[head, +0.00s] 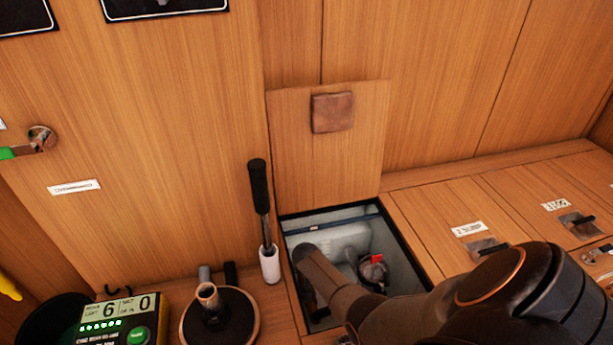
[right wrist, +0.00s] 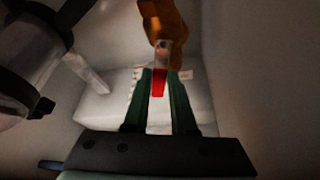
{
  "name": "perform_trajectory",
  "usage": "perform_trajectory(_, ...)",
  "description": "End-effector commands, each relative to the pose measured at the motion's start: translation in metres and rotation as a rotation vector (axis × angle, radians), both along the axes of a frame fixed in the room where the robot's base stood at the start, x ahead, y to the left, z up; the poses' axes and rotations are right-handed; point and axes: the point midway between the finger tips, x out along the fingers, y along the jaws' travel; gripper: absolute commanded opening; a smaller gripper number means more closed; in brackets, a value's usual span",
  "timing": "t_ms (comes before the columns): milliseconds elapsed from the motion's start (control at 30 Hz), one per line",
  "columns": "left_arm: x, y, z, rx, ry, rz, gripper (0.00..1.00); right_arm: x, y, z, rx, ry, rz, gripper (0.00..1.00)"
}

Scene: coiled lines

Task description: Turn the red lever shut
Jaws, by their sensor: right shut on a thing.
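The red lever (right wrist: 158,84) hangs from an orange-brown valve body (right wrist: 164,25) in the right wrist view. My right gripper (right wrist: 160,76) is shut on the lever, with one dark green finger on each side of it. In the head view a small red part (head: 377,258) shows inside the open floor compartment (head: 290,262), beside my right arm, which reaches in from the lower right. The arm and the compartment's depth hide most of the grip there. My left gripper is in neither view.
A white tank-like body (right wrist: 110,105) lies in the compartment, whose pale walls are close around the gripper. The raised wooden hatch lid (head: 300,150) stands behind the opening. A black-handled lever (head: 259,190) in a white sleeve and a round dark base (head: 240,318) stand to the left.

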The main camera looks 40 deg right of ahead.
Motion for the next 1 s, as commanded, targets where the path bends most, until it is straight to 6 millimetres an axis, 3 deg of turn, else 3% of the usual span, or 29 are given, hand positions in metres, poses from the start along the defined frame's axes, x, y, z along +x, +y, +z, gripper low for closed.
perform_trajectory(433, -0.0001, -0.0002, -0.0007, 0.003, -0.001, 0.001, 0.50, -0.0027, -0.0012, -0.0009, 0.001, 0.003, -0.057, 0.00)
perform_trajectory(467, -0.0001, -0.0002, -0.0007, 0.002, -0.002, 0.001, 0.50, -0.0027, -0.0012, -0.0010, 0.001, 0.003, -0.057, 0.28)
perform_trajectory(700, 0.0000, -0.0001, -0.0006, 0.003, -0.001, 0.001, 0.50, -0.0020, -0.0012, -0.0005, 0.000, 0.001, -0.056, 0.55)
perform_trajectory(1000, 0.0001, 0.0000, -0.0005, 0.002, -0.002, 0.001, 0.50, -0.0014, -0.0012, -0.0001, 0.000, 0.000, -0.054, 0.55)
